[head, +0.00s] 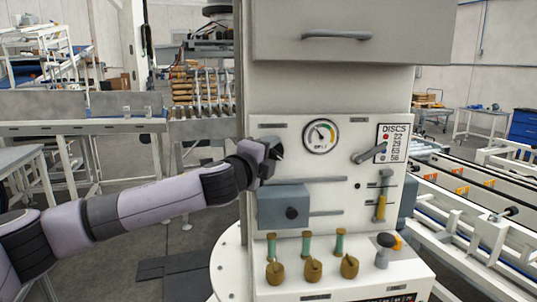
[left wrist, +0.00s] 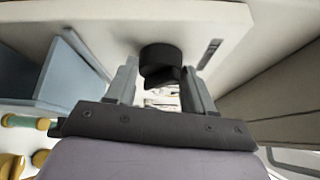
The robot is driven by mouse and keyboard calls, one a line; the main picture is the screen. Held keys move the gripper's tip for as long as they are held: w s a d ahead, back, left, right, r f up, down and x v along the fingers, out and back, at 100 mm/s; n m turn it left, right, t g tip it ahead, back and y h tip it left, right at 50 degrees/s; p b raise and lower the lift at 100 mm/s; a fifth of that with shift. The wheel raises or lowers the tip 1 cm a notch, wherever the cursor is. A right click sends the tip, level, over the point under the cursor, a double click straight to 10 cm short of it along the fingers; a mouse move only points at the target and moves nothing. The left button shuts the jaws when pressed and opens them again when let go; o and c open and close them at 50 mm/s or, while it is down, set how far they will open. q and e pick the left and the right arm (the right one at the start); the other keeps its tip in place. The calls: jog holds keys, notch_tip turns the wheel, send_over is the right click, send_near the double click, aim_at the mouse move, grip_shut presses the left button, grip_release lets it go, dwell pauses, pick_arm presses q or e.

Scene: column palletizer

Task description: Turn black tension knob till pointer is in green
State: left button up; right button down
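The black tension knob (left wrist: 160,62) sits on the pale panel in the left wrist view, between the two finger tips of my left gripper (left wrist: 160,82). The fingers stand apart, one on each side of it, with slim gaps showing. In the head view my left gripper (head: 271,152) is at the panel's upper left and hides the knob. A round gauge (head: 321,136) is to its right. Its pointer leans to the upper left; the coloured bands are too small to read surely. My right gripper is not in view.
A blue-grey box (head: 284,207) with a dark knob protrudes below my gripper. A lever (head: 369,152) sits right of the gauge. Several brown knobs (head: 312,268) and a black-topped knob (head: 385,240) stand on the lower ledge. A drawer-like cover (head: 350,30) overhangs above.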

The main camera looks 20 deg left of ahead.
pick_arm(q)
jog(key=shift+r, duration=0.1)
jog(key=shift+r+m+g+y, duration=0.15)
jog(key=shift+m+g+y, duration=0.2)
jog(key=shift+m+g, duration=0.5)
jog(key=shift+r+m+g+y, duration=0.1)
jog(key=shift+m+g+y, duration=0.3)
jog(key=shift+m, duration=0.75)
jog(key=shift+d, duration=0.1)
jog(key=o, duration=1)
jog(key=shift+o, duration=0.2)
